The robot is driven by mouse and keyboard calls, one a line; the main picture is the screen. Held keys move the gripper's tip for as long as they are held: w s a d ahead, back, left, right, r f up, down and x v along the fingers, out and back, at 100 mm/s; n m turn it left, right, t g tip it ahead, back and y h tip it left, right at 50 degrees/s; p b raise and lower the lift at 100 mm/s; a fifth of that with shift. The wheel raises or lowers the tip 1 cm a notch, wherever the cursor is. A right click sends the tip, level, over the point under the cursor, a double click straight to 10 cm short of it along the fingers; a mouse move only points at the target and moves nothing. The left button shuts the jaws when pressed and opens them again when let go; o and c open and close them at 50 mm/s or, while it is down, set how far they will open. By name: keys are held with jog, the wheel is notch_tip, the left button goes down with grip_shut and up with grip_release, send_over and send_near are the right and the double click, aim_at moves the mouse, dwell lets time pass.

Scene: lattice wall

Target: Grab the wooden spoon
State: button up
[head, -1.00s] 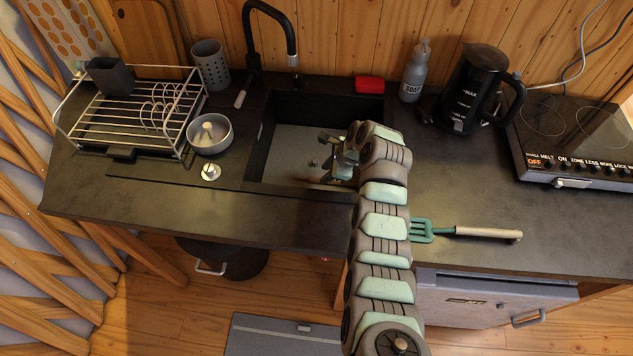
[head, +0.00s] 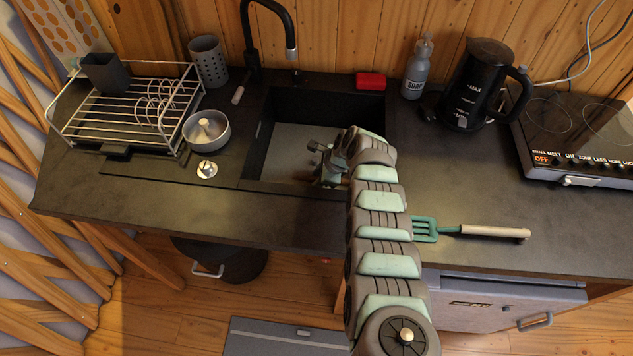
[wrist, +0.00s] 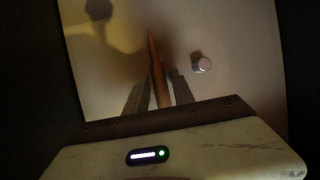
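The wooden spoon (wrist: 155,62) shows in the wrist view as a narrow brown handle over the pale sink floor. Its lower end runs between the two fingers of my gripper (wrist: 160,88). The fingers stand apart on either side of it, with a narrow gap visible on each side. Whether they touch it lower down is hidden. In the head view my gripper (head: 322,166) is down inside the black sink (head: 262,150), near its right side. The spoon is mostly hidden there by my arm and gripper.
A round drain (wrist: 202,63) lies right of the spoon. The faucet (head: 270,30) stands behind the sink, with a red sponge (head: 371,81) on the back edge. A dish rack (head: 130,108) and metal bowl (head: 207,131) are left; a green spatula (head: 470,231) lies right.

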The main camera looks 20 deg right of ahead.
grip_shut()
jog(key=shift+r, duration=0.1)
dwell(0.6)
